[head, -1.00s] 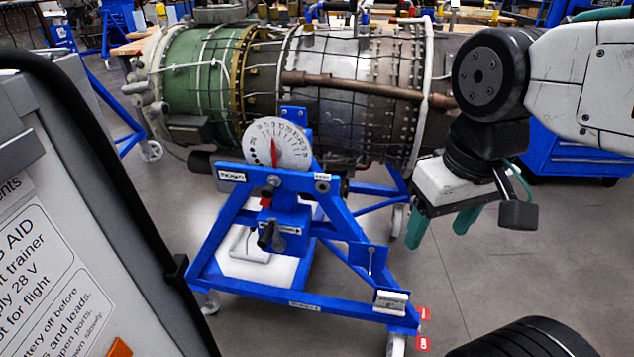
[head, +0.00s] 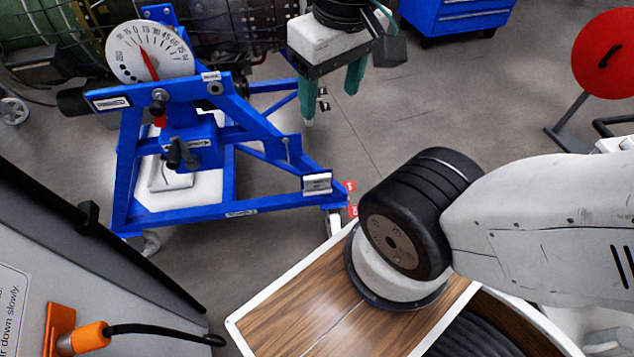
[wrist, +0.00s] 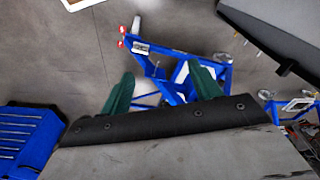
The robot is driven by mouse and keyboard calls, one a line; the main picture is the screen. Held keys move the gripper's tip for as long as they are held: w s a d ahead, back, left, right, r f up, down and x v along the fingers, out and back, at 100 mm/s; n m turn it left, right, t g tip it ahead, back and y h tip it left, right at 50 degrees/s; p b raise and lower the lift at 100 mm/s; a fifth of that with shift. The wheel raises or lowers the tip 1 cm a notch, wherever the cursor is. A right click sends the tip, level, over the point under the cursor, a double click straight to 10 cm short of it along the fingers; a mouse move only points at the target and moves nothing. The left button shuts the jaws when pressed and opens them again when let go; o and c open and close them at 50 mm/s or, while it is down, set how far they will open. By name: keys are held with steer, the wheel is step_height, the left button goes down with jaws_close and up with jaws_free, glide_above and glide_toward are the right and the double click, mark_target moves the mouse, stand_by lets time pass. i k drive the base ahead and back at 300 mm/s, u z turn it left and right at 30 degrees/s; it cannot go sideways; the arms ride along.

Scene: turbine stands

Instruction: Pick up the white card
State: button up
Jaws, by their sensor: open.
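A small pale card-like piece (head: 317,183) sits in a metal holder at the front right corner of the blue turbine stand (head: 240,212). I cannot tell for sure that it is the white card. It also shows small in the wrist view (wrist: 140,47), beyond my fingers. My gripper (head: 330,106) hangs with two green fingers apart, above and behind that corner in the head view. It is empty and touches nothing that I can see. In the wrist view my gripper (wrist: 162,72) is open, with the stand in front of it.
Red tags (head: 350,198) hang by the stand's corner. A grey panel (head: 80,260) stands at the left. A blue cabinet (head: 455,18) is at the back.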

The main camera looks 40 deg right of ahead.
mark_target(319, 181)
steer(key=u, duration=0.1)
steer(key=k, duration=1.05)
steer(key=z, duration=0.95)
steer(key=i, duration=1.15)
steer(key=u, duration=0.25)
